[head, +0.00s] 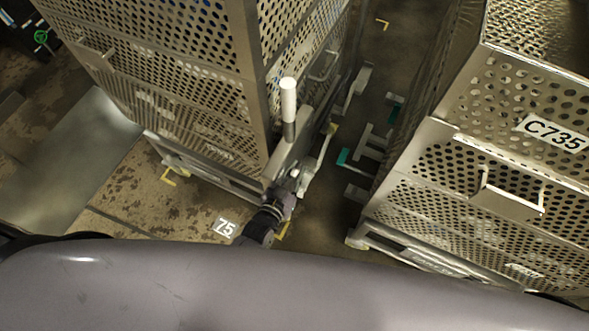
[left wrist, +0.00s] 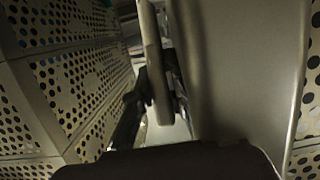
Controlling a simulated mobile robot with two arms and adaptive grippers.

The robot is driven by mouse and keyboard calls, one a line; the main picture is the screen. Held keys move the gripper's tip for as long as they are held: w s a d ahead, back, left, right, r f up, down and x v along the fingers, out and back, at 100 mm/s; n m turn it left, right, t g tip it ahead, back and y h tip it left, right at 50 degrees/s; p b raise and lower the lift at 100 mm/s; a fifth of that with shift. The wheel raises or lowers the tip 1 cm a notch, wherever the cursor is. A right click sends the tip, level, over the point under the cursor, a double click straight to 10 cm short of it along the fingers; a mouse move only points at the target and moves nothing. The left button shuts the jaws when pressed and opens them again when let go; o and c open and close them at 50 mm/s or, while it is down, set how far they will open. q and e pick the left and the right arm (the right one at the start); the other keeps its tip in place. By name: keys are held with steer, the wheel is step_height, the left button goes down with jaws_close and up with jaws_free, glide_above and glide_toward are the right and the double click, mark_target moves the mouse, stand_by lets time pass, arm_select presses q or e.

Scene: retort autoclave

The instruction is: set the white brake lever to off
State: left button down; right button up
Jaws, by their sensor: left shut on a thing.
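The white brake lever (head: 288,98) stands up at the near corner of the left perforated metal basket cart (head: 172,75), with a white grip on top and a metal bar below. My left gripper (head: 282,193) is low at that corner, below the white grip, near the foot of the bar. In the left wrist view, a pale bar of the lever (left wrist: 153,60) runs down between the dark fingers of the left gripper (left wrist: 152,95), which is shut on it. The exact contact is dim and partly hidden. My right gripper is not in view.
A second perforated cart labelled C735 (head: 552,134) stands at the right. A narrow floor gap with pale and green-tipped fittings (head: 366,145) lies between the carts. The floor marking 75 (head: 224,227) and yellow corner marks (head: 170,177) are near the left cart.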

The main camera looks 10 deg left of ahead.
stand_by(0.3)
arm_select(q)
steer(key=c, duration=1.6)
jaws_free()
steer(key=v, duration=0.8)
steer(key=shift+r, duration=0.1)
